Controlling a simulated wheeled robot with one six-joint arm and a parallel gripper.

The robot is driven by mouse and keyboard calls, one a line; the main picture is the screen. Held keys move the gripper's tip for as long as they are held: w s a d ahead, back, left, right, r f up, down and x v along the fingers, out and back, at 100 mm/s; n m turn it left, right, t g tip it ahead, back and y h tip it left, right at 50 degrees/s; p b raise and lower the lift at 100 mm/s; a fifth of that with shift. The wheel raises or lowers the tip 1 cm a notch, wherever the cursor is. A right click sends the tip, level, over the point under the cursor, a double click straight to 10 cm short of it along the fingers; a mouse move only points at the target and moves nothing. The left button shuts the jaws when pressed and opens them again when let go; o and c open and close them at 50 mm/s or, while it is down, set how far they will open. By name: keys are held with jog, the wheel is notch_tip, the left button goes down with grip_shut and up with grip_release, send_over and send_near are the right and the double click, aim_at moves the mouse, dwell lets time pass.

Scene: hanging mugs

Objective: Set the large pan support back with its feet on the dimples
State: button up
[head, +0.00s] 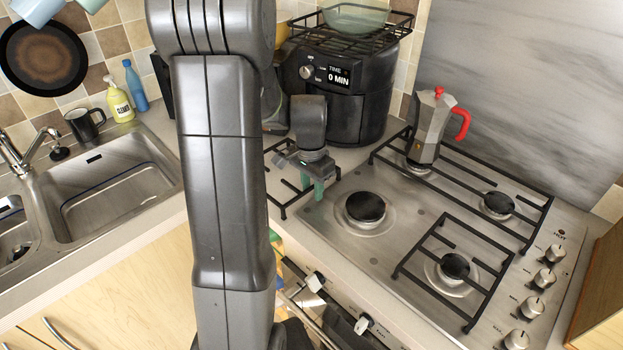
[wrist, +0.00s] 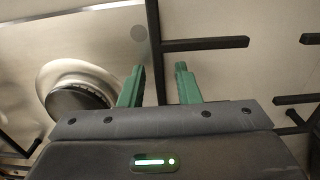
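A black pan support (head: 282,207) lies on the worktop at the left edge of the hob, partly hidden behind my arm. The wrist view shows its long bar and a side prong (wrist: 205,44). My gripper (head: 316,186) is low over its right side. In the wrist view, the green fingers (wrist: 160,72) are apart, with the long bar between them and a gap to the right finger. Contact cannot be told. The large burner (head: 365,207) stands uncovered on the steel hob (head: 335,230). A round grey spot (wrist: 138,33), perhaps a dimple, shows on the hob plate.
Another support (head: 520,236) spans the back burners, with a moka pot (head: 430,125) at its left end. A smaller support (head: 421,279) sits at front right. An air fryer (head: 345,95) stands behind my gripper. Knobs (head: 543,278) line the right edge.

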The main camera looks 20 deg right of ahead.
notch_tip(320, 180, up, 14)
jog(key=a+b, duration=0.1)
dwell(0.5)
jog(key=shift+a+f, duration=0.1)
jog(key=shift+f, duration=0.15)
jog(key=f, duration=0.9)
jog(key=d+f+p, duration=0.1)
jog(key=f, duration=0.3)
jog(key=shift+d+f, duration=0.1)
jog(key=shift+f, duration=0.3)
jog(key=shift+r, duration=0.15)
